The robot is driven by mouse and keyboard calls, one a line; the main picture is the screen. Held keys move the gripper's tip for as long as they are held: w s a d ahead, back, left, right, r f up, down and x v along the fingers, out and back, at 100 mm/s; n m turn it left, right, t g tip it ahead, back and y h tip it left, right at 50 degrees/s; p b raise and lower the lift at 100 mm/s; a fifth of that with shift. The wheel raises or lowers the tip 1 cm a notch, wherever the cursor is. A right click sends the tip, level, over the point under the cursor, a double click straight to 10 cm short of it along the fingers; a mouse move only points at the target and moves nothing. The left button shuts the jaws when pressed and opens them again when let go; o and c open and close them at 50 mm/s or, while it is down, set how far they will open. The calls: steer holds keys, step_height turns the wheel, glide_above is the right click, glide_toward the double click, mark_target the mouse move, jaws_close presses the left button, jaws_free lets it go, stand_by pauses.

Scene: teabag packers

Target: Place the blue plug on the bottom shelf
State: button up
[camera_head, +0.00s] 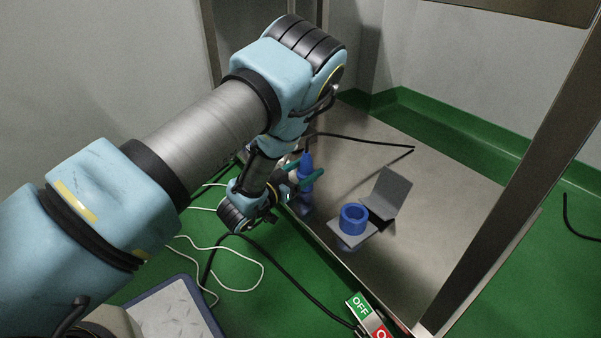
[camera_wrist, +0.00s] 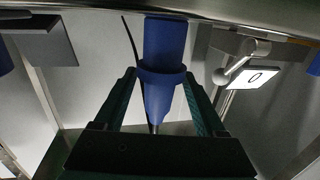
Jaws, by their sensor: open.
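The blue plug (camera_head: 306,165) stands at the left front edge of the metal shelf (camera_head: 345,150), its narrow end up in the head view. In the wrist view the blue plug (camera_wrist: 163,65) lies between the two green fingers, with its collar near their tips. My gripper (camera_head: 296,178) has one finger on each side of the plug and is open. It also shows in the wrist view (camera_wrist: 160,76). I cannot tell whether either finger touches the plug. The plug's lower part is partly hidden by the fingers in the head view.
A blue ring (camera_head: 354,218) sits on a grey bracket (camera_head: 391,190) to the right on the shelf. A black cable (camera_head: 365,141) crosses the shelf behind. A metal post (camera_head: 520,190) stands at right. Bare shelf lies right of the bracket.

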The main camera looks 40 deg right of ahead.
steer(key=s+a+p, duration=0.1)
steer(key=a+p, duration=0.2)
steer(key=a, duration=0.9)
steer(key=shift+s+r, duration=0.3)
steer(key=shift+s, duration=0.1)
